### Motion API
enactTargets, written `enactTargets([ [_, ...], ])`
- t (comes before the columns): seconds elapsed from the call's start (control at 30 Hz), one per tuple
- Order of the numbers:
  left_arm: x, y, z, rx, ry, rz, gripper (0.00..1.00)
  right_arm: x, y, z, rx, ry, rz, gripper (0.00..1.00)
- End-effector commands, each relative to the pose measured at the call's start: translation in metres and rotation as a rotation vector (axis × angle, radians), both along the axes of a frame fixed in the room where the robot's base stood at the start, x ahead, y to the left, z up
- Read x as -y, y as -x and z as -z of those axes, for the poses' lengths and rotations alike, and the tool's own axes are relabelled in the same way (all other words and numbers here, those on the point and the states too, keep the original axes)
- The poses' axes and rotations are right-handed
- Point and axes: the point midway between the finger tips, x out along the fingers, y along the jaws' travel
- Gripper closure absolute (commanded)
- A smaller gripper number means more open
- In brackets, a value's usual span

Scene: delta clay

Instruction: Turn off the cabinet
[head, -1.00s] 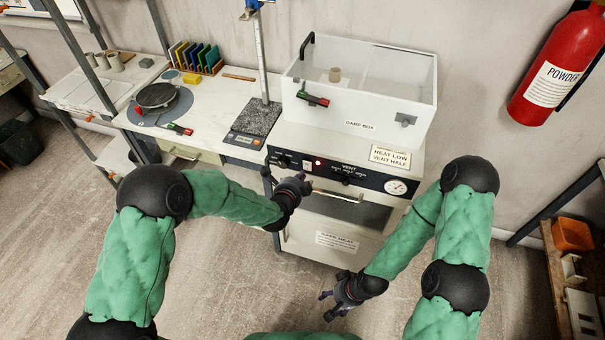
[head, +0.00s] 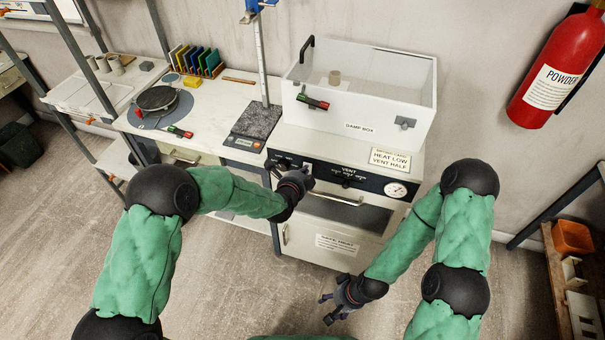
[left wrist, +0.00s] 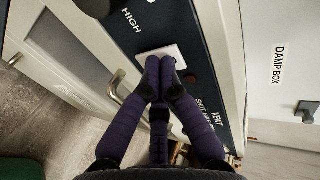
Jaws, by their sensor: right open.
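The cabinet (head: 298,240) stands under the damp box, with a dark control panel (head: 372,184) along its top front. My left gripper (head: 305,178) is at the panel's left part. In the left wrist view its purple fingertips (left wrist: 160,66) are together, with nothing seen between them. They lie at the white rocker switch (left wrist: 150,54), covering part of it; I cannot tell whether they touch. A small round lamp (left wrist: 190,78) beside the fingers looks dark. My right gripper (head: 327,309) is open and empty, low in front of the cabinet.
The clear damp box (head: 370,104) sits on the cabinet top. A cabinet handle (head: 338,198) sticks out just below the panel. A workbench (head: 215,120) with a scale and a turntable is at the left. A fire extinguisher (head: 553,75) hangs at the right.

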Motion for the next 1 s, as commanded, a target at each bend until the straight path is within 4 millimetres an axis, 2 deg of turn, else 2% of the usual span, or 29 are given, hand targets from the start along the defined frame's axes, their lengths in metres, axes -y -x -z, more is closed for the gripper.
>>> enactTargets([
  [0.47, 0.0, 0.0, -0.017, 0.002, 0.001, 0.0, 1.0, 0.0, 0.0, -0.013, 0.0, 0.0, 0.0, 0.37],
  [1.0, -0.004, -0.002, -0.018, 0.002, 0.001, 0.0, 1.0, 0.0, 0.0, -0.012, 0.0, 0.0, 0.0, 0.37],
])
